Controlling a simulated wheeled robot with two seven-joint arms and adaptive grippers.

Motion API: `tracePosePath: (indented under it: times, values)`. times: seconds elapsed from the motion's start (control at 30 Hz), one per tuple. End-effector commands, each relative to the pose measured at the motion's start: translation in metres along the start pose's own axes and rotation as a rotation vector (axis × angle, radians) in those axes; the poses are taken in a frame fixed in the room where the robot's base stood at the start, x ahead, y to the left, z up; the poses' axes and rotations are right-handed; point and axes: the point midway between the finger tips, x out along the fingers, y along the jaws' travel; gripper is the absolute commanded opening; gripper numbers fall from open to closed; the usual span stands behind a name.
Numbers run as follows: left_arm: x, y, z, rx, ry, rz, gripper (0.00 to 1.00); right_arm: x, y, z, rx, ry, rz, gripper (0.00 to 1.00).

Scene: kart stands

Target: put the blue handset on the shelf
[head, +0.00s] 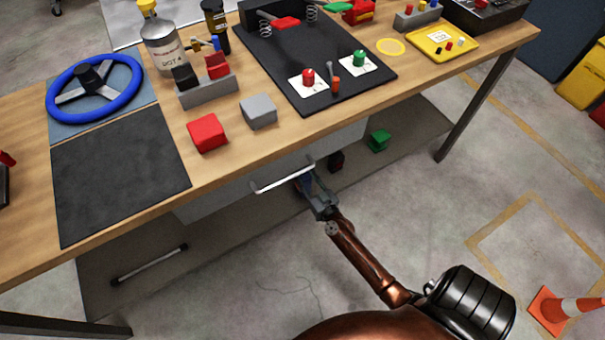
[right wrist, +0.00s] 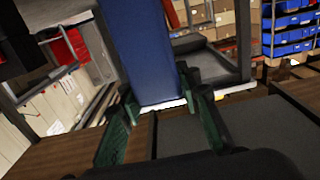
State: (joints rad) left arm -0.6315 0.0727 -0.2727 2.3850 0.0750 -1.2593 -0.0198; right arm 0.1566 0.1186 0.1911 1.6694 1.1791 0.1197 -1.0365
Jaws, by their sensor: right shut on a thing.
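My right gripper (head: 313,192) is low in front of the workbench, just below its front edge and beside a white bar handle. It is shut on the blue handset (head: 306,181), which shows only as a small blue patch in the head view. In the right wrist view the blue handset (right wrist: 146,50) is a long blue block standing up from between the dark green fingers (right wrist: 160,118). The grey lower shelf (head: 410,125) runs under the bench, with part of it hidden by the bench top and the drawer. My left gripper is not in view.
A drawer with a white handle (head: 283,178) hangs under the bench top. A bench leg (head: 475,105) stands at the right.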

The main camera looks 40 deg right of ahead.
Motion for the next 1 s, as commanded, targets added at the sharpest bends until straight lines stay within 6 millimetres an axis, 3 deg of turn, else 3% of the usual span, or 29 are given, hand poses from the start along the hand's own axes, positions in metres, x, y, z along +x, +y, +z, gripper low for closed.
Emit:
tracePosePath:
  times: [0.23, 0.27, 0.5, 0.87, 1.0]
  values:
    - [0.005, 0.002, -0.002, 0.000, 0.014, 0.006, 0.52, 0.000, 0.000, 0.003, -0.001, 0.001, 0.000, 0.00]
    - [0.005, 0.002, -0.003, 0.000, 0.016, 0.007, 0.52, 0.000, 0.000, 0.004, -0.001, 0.000, 0.000, 0.32]
    - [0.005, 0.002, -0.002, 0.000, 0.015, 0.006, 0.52, 0.000, 0.000, 0.003, -0.001, 0.000, 0.000, 0.49]
    - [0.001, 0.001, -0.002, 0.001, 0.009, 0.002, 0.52, 0.000, 0.000, -0.001, 0.002, 0.001, 0.000, 0.49]
    - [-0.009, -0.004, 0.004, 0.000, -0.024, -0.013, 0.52, -0.021, 0.001, 0.000, -0.003, -0.002, 0.000, 0.49]
